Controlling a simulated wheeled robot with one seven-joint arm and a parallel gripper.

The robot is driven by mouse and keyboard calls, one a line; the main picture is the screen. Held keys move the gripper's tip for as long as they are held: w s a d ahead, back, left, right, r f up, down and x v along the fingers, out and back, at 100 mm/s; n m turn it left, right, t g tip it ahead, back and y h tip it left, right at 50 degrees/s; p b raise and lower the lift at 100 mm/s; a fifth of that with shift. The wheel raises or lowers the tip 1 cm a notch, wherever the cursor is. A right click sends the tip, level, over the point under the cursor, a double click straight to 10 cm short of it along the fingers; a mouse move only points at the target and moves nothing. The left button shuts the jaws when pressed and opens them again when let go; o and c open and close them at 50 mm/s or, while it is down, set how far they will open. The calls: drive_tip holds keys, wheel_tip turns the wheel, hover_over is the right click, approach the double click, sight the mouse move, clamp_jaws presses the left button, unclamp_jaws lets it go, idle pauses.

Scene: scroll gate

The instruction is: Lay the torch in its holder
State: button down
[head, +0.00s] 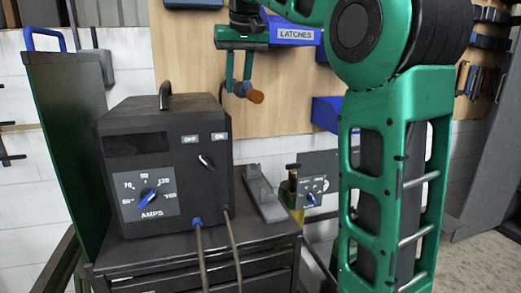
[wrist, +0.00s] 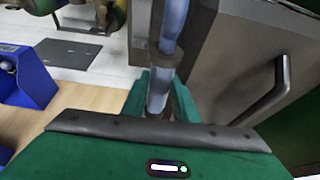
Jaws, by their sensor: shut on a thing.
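The torch (head: 255,96) has a grey-blue body and an orange-brown end. It is held in the air between the green fingers of my gripper (head: 239,86), above and behind the welder and cart top. In the wrist view the blue torch (wrist: 172,28) passes between the fingers (wrist: 160,98), which are shut on it. The fingers hide part of its body. A grey angled bracket (head: 264,195), which looks like the holder, stands on the cart top right of the welder. The torch is well above it and apart from it.
The dark welder (head: 165,165) with an AMPS dial stands on the cart (head: 200,248), with two cables at its front. A small dial panel (head: 313,190) is right of the bracket. A blue bin labelled LATCHES (head: 294,32) hangs on the wooden board close to my gripper.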

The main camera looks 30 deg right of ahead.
drive_tip(key=d+f, duration=0.4)
drive_tip(key=f, duration=0.9)
drive_tip(key=d+f, duration=0.4)
drive_tip(key=f, duration=1)
drive_tip(key=shift+s+d+f, duration=0.2)
drive_tip(key=shift+s, duration=0.05)
drive_tip(key=shift+s+f, duration=0.15)
drive_tip(key=shift+f, duration=0.05)
drive_tip(key=shift+f, duration=1.1)
drive_tip(key=shift+f, duration=0.8)
idle(0.5)
drive_tip(key=c, duration=1.3)
unclamp_jaws()
drive_tip(key=shift+c, duration=0.2)
